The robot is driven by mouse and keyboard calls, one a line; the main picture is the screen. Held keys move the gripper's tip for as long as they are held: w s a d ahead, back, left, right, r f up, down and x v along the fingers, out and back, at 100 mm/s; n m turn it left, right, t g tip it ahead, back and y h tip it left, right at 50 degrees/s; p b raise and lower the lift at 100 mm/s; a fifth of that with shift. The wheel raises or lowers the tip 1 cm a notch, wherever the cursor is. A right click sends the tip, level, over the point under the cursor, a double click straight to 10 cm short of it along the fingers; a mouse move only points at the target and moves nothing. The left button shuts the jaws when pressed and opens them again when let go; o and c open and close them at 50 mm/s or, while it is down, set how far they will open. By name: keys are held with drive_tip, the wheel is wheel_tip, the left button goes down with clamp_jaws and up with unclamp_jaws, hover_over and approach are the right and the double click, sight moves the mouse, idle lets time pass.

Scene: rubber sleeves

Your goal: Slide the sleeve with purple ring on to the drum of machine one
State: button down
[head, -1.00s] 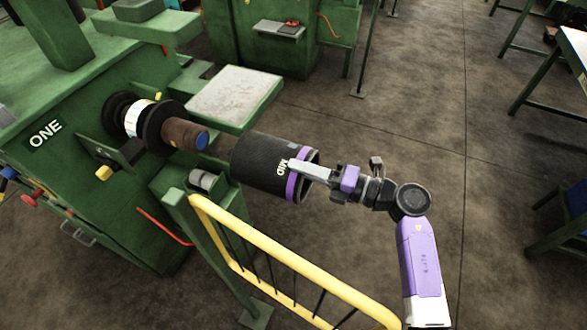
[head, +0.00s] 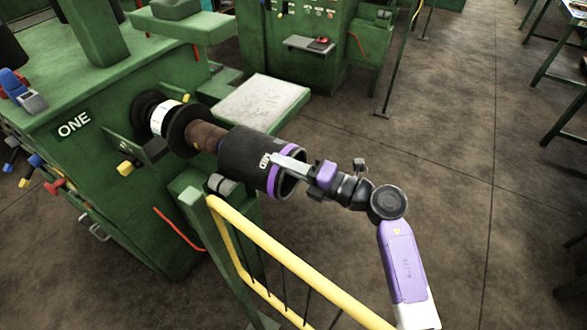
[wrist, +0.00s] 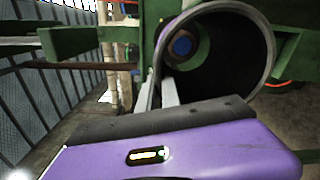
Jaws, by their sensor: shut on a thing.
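The black sleeve with the purple ring (head: 246,152) lies roughly level in the head view, its far end over the tip of the brown drum (head: 205,137) of machine one (head: 75,124). My gripper (head: 278,162) is shut on the sleeve's wall at the near, purple-ringed end. In the wrist view the fingers (wrist: 160,95) pinch the rim at its left side. Through the sleeve's bore (wrist: 235,62) the drum's blue end (wrist: 182,46) shows, left of the bore's middle. How far the drum reaches inside, and whether they touch, I cannot tell.
A yellow handrail (head: 290,262) runs below the sleeve and my arm. A green post with a grey roller (head: 222,184) stands just under the sleeve. A pale-topped platform (head: 262,103) is behind the drum.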

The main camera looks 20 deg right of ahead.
sight(256, 152)
drive_tip(key=shift+w+a+r, duration=0.15)
drive_tip(key=shift+w, duration=0.1)
idle(0.4)
drive_tip(key=shift+x, duration=3.35)
drive_tip(key=shift+a, duration=0.2)
